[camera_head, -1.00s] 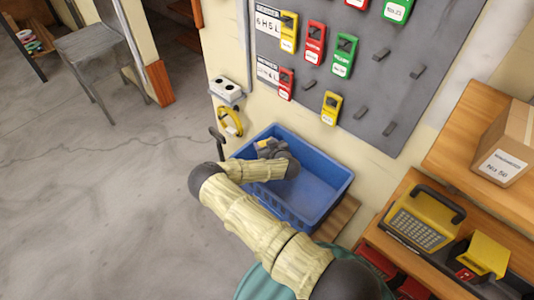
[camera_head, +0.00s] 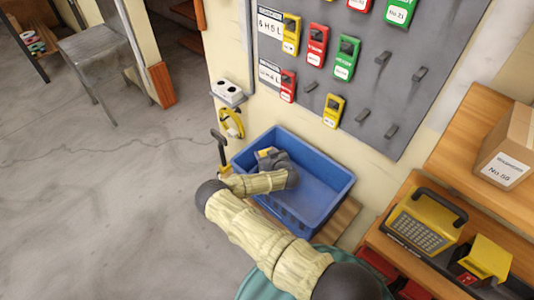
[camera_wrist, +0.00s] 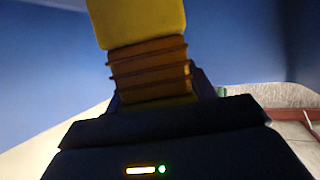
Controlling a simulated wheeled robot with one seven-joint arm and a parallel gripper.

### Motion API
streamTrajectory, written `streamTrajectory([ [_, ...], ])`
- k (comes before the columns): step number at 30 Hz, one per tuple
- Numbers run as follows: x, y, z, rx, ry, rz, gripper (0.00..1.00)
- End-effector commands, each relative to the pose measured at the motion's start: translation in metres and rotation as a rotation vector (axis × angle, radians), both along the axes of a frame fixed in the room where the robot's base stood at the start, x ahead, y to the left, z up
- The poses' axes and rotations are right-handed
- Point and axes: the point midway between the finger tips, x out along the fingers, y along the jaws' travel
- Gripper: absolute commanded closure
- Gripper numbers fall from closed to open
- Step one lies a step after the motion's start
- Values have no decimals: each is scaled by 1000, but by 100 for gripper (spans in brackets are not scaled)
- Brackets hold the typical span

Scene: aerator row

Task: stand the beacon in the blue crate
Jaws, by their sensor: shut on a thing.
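The blue crate (camera_head: 322,190) stands against the wall under the tool board, its open top toward me. My gripper (camera_head: 268,156) is at the crate's left part, and my wrist and forearm reach over its near left side. In the wrist view my gripper (camera_wrist: 155,100) is shut on the beacon (camera_wrist: 148,62), which has orange ribs and a yellow end. Blue crate walls (camera_wrist: 45,50) show behind it. In the head view only a small yellowish bit of it shows; whether it touches the crate's bottom is hidden.
A grey board (camera_head: 400,75) with red, yellow and green devices hangs above the crate. A wooden shelf (camera_head: 405,195) with a yellow radio-like unit (camera_head: 425,220) stands at right. A yellow coil (camera_head: 232,124) hangs left of the crate.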

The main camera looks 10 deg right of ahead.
Motion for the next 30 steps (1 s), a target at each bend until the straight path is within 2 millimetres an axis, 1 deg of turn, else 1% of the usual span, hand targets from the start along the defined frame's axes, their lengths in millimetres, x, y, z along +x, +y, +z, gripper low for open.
streamTrajectory([
  [4,1,-4,-1,1,-2,-7,86],
  [5,0,-5,-3,0,0,-7,44],
  [6,0,-5,-2,0,1,-8,36],
  [8,0,-5,-2,0,1,-8,24],
  [20,-2,-6,1,-1,1,-8,24],
  [23,-9,-7,4,-1,1,-9,24],
  [26,-20,-9,9,0,1,-9,24],
  [30,-40,-14,17,0,2,-9,24],
])
